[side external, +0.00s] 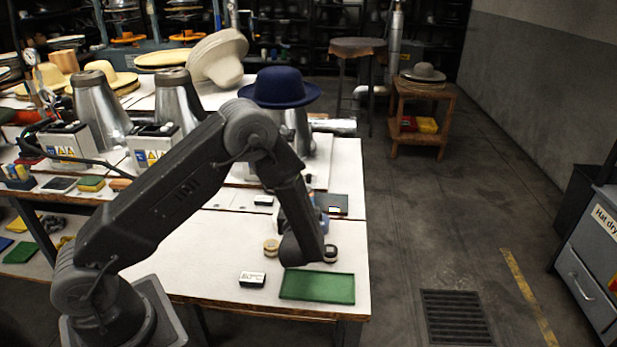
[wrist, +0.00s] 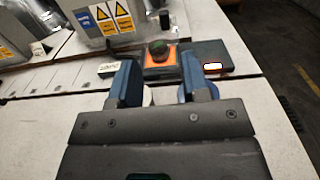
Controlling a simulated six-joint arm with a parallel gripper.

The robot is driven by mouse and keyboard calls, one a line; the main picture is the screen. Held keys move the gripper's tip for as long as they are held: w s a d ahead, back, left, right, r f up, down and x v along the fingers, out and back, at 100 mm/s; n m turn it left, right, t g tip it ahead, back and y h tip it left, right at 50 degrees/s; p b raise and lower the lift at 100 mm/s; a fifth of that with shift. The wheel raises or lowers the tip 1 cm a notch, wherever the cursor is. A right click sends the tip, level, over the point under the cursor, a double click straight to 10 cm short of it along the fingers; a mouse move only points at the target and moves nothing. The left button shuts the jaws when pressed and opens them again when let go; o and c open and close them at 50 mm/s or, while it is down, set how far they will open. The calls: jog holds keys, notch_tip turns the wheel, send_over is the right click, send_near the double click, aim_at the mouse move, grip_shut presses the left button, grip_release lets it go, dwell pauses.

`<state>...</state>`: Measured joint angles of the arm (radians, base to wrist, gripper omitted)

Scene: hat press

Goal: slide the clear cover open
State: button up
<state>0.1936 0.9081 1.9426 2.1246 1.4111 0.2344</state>
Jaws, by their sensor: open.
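In the wrist view an orange-topped box (wrist: 157,71) with a dark, greenish round button (wrist: 158,51) stands ahead. A see-through cover on it cannot be made out clearly at this size. My gripper (wrist: 159,64) has its two blue fingers apart, one towards each side of the box in the picture, with nothing held between them. Whether the fingers touch the box cannot be told. In the side external view my gripper (side external: 303,214) is low over the white table, and my arm hides most of the box.
A dark box (side external: 332,203) with a small lit panel stands right of the button box; it also shows in the wrist view (wrist: 213,53). A small labelled block (side external: 263,200) is on the left. A green tray (side external: 318,287), a labelled block (side external: 252,279) and round tins lie nearer.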

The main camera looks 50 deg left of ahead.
aim_at(309, 176)
jog(key=x, duration=1.3)
jog(key=shift+w+a+f, duration=0.15)
jog(key=shift+w+f, duration=0.1)
jog(key=shift+w, duration=0.2)
jog(key=shift+c, duration=0.4)
grip_shut()
